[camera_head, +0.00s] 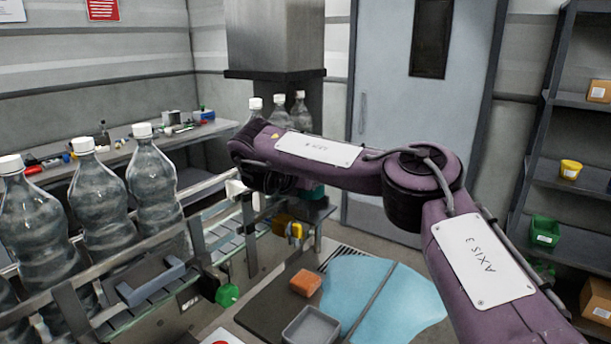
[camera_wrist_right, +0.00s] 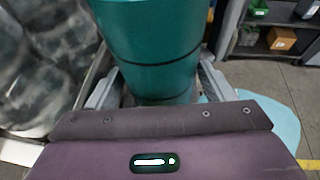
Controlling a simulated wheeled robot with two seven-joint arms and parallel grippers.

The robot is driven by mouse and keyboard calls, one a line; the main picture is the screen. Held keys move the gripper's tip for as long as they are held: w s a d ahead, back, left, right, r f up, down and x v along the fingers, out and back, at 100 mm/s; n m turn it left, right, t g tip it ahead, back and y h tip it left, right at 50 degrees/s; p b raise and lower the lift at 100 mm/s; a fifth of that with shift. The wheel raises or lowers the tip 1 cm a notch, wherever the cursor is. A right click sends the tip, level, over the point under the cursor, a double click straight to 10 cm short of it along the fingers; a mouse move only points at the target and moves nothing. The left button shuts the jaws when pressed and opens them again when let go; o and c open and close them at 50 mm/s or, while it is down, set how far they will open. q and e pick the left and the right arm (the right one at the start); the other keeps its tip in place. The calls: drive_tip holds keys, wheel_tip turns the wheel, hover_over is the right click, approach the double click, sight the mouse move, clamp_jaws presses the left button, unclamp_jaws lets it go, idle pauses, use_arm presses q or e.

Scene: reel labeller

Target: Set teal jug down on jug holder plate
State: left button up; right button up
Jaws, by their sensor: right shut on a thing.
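The teal jug (camera_wrist_right: 150,35) fills the upper middle of the right wrist view, with dark bands around it. My right gripper (camera_wrist_right: 155,88) is shut on it, one grey finger on each side. In the head view only a small teal part of the jug (camera_head: 312,192) shows below my purple right arm, which hides the gripper. A blue-grey flat surface (camera_head: 316,213) lies just below that teal part. I cannot tell whether it is the jug holder plate or whether the jug touches it. My left gripper is not in view.
Several clear bottles (camera_head: 100,195) with white caps stand on the conveyor (camera_head: 215,245) at left. An orange sponge-like block (camera_head: 305,282), a grey tray (camera_head: 311,327) and a blue cloth-like patch (camera_head: 385,300) lie at front. Shelves (camera_head: 570,185) stand at right.

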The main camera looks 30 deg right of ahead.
drive_tip(key=shift+f, duration=0.1)
idle(0.3)
drive_tip(key=shift+f+b, duration=0.9)
drive_tip(key=shift+f, duration=0.9)
drive_tip(key=o, duration=1.2)
